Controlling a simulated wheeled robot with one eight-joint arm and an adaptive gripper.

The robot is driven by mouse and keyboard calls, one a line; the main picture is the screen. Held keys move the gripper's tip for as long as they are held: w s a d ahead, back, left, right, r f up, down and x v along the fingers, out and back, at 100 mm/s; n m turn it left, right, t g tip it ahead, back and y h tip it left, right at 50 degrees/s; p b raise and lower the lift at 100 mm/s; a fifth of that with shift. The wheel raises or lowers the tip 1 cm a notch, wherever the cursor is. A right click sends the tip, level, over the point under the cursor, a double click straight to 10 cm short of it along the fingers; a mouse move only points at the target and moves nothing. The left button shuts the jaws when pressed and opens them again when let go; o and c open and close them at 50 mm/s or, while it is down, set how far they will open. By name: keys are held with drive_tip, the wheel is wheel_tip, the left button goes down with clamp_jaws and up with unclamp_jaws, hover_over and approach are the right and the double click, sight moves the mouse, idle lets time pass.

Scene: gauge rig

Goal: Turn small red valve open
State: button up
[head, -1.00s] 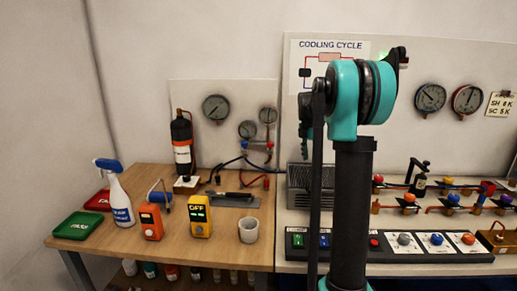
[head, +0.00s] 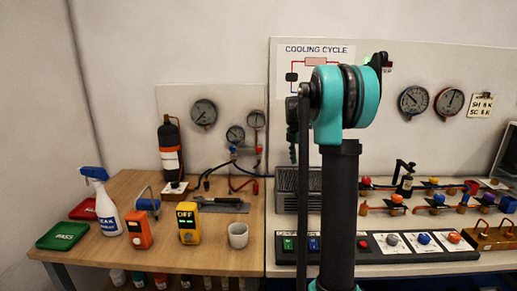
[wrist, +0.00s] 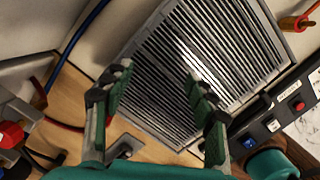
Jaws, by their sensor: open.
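Several small valves with coloured knobs sit on the pipes at the right of the head view. A red-orange knob (head: 397,198) is on the lower pipe and another red knob (head: 367,181) is on the upper one. I cannot tell which is the small red valve. In the wrist view a red knob (wrist: 12,133) shows at the left edge, and a red-orange fitting (wrist: 290,24) at the top right. My gripper (wrist: 158,82) is open and empty, its fingers in front of a grey finned unit (wrist: 150,75).
A switch panel (head: 375,253) runs along the front of the right bench. Gauges with a red-and-blue manifold (head: 246,151) stand behind the left table. A spray bottle (head: 104,210), orange and yellow meters and a white cup (head: 238,236) stand on that table.

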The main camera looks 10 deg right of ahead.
drive_tip(key=shift+w+a+r+m, duration=0.2)
drive_tip(key=shift+a+r+m, duration=0.1)
drive_tip(key=shift+m, duration=0.1)
drive_tip(key=shift+c, duration=0.4)
drive_tip(key=w+a+r+m+t, duration=0.2)
drive_tip(key=w+a+r+m, duration=0.2)
drive_tip(key=a+r+m, duration=0.6)
drive_tip(key=m+t, duration=0.2)
drive_tip(key=m, duration=1.3)
approach(259, 147)
drive_tip(key=x, duration=0.8)
drive_tip(key=shift+f, duration=0.3)
clamp_jaws()
